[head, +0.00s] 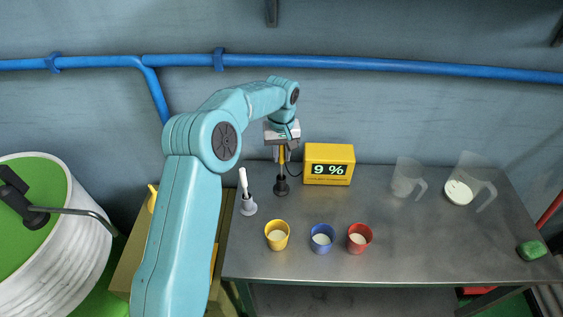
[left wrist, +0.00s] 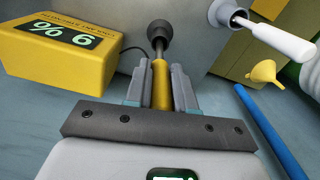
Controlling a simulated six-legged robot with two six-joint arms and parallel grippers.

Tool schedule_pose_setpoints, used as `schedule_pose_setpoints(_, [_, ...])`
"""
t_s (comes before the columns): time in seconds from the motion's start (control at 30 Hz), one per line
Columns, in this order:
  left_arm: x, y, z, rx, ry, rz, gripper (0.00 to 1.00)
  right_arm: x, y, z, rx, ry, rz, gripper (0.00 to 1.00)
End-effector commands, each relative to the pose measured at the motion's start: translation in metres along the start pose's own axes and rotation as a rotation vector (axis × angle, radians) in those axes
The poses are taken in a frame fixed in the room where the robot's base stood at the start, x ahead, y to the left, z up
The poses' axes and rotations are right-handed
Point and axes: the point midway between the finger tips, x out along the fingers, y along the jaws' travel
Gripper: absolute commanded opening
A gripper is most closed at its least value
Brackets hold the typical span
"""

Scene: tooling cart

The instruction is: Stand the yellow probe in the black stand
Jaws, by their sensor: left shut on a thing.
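The yellow probe (head: 281,158) hangs upright in my left gripper (head: 282,148), above the black stand (head: 281,187) at the back left of the metal table. In the left wrist view the probe (left wrist: 161,84) lies between the two grey fingers of the left gripper (left wrist: 163,78), which are shut on it. Its thin shaft points straight at the black stand (left wrist: 159,30) and appears to meet its top. I cannot tell how deep the tip sits. A dark cable runs from the probe toward the yellow meter (head: 329,165), which reads 9 %. My right gripper is not in view.
A white-handled tool (head: 243,182) stands in a grey holder (head: 248,206) left of the black stand. Yellow (head: 277,238), blue (head: 321,239) and red (head: 359,238) cups stand in front. Clear jugs (head: 405,178) and a green sponge (head: 532,250) are at right. The table's middle right is clear.

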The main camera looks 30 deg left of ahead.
Motion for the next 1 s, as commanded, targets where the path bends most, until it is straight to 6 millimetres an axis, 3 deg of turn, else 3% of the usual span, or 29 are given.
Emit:
schedule_pose_setpoints(0.23, [0.037,0.0,0.001,0.001,-0.004,-0.001,0.0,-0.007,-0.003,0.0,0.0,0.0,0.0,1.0])
schedule_pose_setpoints(0.67, [0.047,0.0,0.0,0.0,-0.001,0.0,0.0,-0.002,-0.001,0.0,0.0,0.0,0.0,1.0])
schedule_pose_setpoints(0.7, [0.046,0.0,0.0,0.001,-0.001,0.0,0.3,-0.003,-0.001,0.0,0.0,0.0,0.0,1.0])
schedule_pose_setpoints(0.77, [0.045,0.0,0.0,0.001,-0.001,0.0,0.49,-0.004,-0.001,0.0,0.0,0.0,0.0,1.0])
schedule_pose_setpoints(1.0, [0.045,0.0,0.001,0.001,-0.001,0.0,0.49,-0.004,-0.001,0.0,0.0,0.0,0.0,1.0])
